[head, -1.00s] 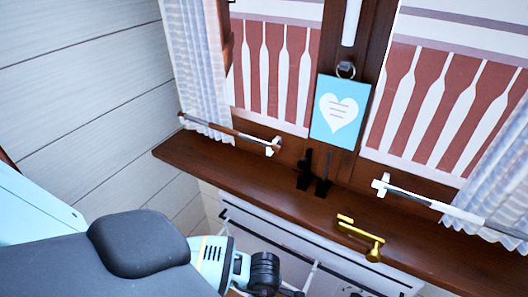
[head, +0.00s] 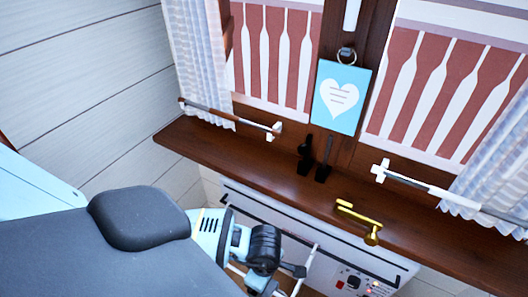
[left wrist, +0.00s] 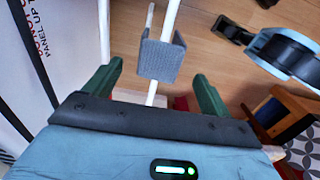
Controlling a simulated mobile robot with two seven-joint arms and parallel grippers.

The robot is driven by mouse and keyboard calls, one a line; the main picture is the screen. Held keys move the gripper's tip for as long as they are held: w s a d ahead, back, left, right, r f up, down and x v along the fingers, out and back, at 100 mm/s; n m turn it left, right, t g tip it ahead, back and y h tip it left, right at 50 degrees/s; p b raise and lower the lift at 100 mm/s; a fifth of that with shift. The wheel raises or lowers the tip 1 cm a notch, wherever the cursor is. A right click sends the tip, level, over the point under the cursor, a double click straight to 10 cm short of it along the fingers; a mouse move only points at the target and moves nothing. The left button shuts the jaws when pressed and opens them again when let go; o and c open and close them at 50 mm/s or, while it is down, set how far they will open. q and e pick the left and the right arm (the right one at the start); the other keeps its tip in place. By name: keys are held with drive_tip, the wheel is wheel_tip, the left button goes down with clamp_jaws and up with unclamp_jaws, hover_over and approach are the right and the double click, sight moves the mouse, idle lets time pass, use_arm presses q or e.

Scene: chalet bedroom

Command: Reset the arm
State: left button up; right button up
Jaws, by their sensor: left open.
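My left arm (head: 110,255) comes in from the lower left of the head view, its wrist (head: 264,248) in front of the white panel below the sill. In the left wrist view my left gripper (left wrist: 158,70) has its two green fingers spread wide. A grey sleeve-like piece (left wrist: 162,60) on a thin white rod (left wrist: 171,20) shows between and beyond the fingers. The fingers do not appear closed on it. How far it is from them I cannot tell.
A dark wooden sill (head: 245,165) runs below the window. It carries a gold handle-like piece (head: 362,225) and two small black objects (head: 314,160). A white panel (head: 280,225) with lit controls stands below. A blue heart sign (head: 341,97) hangs above. Wooden floor (left wrist: 225,75) shows.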

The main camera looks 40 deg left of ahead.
use_arm(q)
drive_tip(key=shift+r, duration=1.7)
